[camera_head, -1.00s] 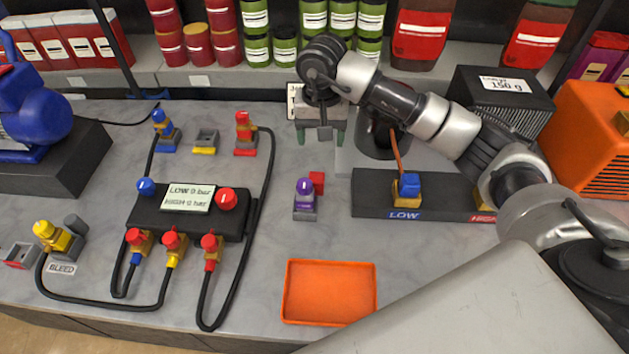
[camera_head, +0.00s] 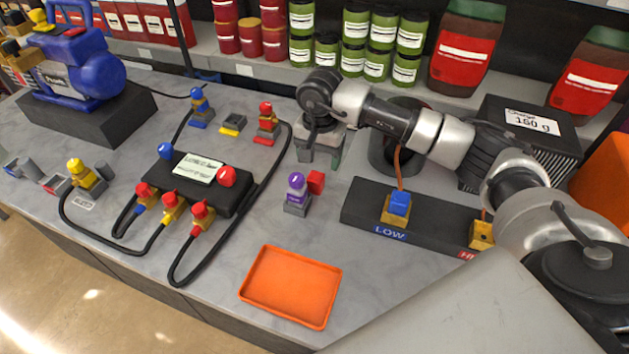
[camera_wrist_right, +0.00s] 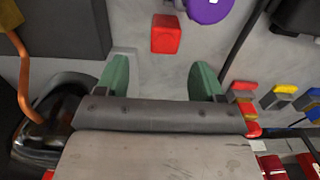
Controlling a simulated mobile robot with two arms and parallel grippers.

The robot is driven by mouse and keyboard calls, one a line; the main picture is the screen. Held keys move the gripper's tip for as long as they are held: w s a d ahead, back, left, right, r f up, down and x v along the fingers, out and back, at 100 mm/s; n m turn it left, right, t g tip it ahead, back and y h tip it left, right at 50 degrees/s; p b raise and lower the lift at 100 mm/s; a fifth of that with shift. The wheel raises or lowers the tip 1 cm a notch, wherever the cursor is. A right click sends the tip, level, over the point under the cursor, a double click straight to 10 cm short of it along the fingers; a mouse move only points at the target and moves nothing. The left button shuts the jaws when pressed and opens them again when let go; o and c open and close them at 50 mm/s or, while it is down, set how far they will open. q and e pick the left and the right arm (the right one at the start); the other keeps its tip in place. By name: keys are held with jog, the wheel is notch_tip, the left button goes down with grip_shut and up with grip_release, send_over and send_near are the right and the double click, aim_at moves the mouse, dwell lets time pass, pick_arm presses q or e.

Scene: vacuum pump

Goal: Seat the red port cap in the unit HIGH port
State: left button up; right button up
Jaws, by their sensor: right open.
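The red port cap (camera_head: 316,182), a small red block, sits on the bench beside a purple-topped fitting (camera_head: 297,192). It also shows in the right wrist view (camera_wrist_right: 166,34), beyond the fingertips and roughly between their lines. My right gripper (camera_head: 320,158) is open and empty, behind the cap in the head view and apart from it. Its green fingers show in the wrist view (camera_wrist_right: 158,78). The unit (camera_head: 362,208) is a dark block. Its HIGH port (camera_head: 482,236) is a brass fitting at the right end, with its label partly hidden by my arm. My left gripper is out of view.
A blue cap (camera_head: 399,202) sits on the unit's LOW port. An orange tray (camera_head: 291,286) lies in front. The gauge manifold (camera_head: 205,180) with hoses is to the left. A scale box (camera_head: 530,125) stands behind my right arm. Bench around the cap is mostly clear.

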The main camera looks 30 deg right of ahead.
aim_at(316, 176)
jog(key=shift+f, duration=0.4)
jog(key=f+p, duration=0.1)
jog(key=f, duration=0.1)
jog(key=a+f+p, duration=0.1)
jog(key=f, duration=0.1)
jog(key=shift+f, duration=0.7)
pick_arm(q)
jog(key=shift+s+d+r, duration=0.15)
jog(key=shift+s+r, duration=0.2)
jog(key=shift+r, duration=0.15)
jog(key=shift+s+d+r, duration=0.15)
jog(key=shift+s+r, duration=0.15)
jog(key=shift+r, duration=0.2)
pick_arm(e)
jog(key=shift+c, duration=0.5)
jog(key=c, duration=1)
jog(key=shift+r, duration=0.1)
